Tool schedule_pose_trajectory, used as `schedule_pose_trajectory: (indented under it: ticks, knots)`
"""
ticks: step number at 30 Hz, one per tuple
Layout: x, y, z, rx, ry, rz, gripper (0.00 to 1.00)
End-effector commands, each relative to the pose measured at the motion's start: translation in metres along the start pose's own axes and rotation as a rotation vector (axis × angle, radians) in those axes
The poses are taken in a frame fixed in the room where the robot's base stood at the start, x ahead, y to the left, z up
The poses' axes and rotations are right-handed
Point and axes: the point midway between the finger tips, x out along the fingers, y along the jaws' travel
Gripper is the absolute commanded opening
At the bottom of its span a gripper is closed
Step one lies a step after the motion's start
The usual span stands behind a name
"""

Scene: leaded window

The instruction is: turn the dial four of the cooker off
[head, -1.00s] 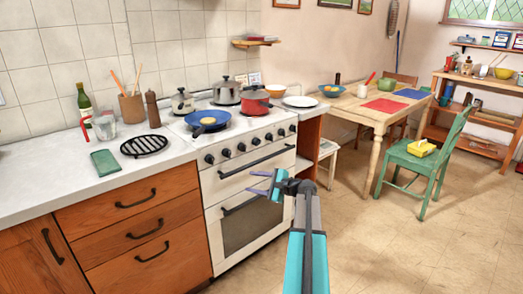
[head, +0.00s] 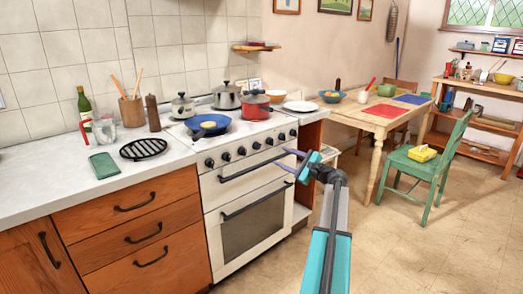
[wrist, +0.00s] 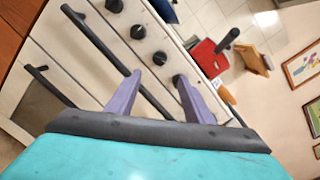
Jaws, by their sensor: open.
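The white cooker (head: 212,190) has a row of several black dials along its front. Counted from the left in the head view, the fourth dial (head: 256,145) is near the middle of the row; its setting is too small to read. My gripper (head: 284,158) is open and empty, in front of the cooker at the right part of its front. In the wrist view my gripper (wrist: 157,78) has its two purple fingers spread. One dial (wrist: 159,58) shows between and beyond the fingertips, apart from them. Another dial (wrist: 179,79) is partly behind the right fingertip.
A dark oven handle (head: 252,165) runs just below the dials and passes behind my fingers in the wrist view. A blue pan (head: 225,130) and a red pot (head: 257,112) stand on the hob. Floor to the right is clear up to the green chair (head: 425,165).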

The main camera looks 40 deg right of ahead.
Motion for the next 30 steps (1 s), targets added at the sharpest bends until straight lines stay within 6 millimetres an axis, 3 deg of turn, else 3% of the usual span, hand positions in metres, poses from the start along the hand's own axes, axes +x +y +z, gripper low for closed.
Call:
schedule_pose_trajectory:
  ticks: [24, 30]
  knots:
    - [0.108, -0.001, -0.001, 0.000, 0.000, 0.001, 0.47]
    - [0.126, 0.000, -0.001, 0.000, 0.000, 0.001, 0.47]
